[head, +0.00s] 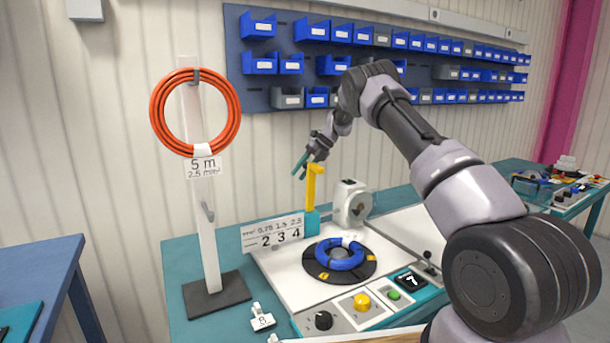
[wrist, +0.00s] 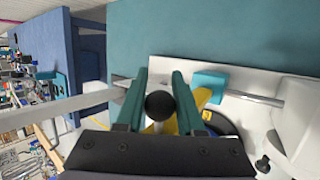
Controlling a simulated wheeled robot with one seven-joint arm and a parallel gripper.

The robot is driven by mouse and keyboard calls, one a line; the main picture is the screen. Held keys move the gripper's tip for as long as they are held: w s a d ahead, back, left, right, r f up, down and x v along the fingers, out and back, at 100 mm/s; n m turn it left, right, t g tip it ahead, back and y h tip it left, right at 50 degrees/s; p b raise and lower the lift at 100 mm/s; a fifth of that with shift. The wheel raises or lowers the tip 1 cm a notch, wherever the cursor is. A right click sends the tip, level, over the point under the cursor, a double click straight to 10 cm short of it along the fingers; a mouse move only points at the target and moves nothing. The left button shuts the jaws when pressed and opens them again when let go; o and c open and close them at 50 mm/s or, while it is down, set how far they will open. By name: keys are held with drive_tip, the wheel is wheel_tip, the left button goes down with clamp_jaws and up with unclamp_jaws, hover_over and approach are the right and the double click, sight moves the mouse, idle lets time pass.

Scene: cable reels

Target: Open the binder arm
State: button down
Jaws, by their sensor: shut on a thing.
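In the head view the knob cannot be made out.
A blue cable coil (head: 341,254) lies on the black turntable in front of the arm. A grey-white unit (head: 350,203) stands just right of it, and a number plate (head: 273,234) to its left. A post (head: 203,230) with an orange coil (head: 158,133) rises further left.

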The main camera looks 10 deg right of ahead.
drive_tip(key=shift+w+a+f, duration=0.2)
drive_tip(key=shift+w+f, duration=0.4)
drive_tip(key=shift+w, duration=0.1)
drive_tip(key=shift+f, duration=0.15)
drive_tip(key=c, duration=0.5)
unclamp_jaws()
drive_tip(key=shift+c, duration=0.2)
drive_tip(key=v, duration=1.1)
drive_tip(key=shift+w+a, duration=0.1)
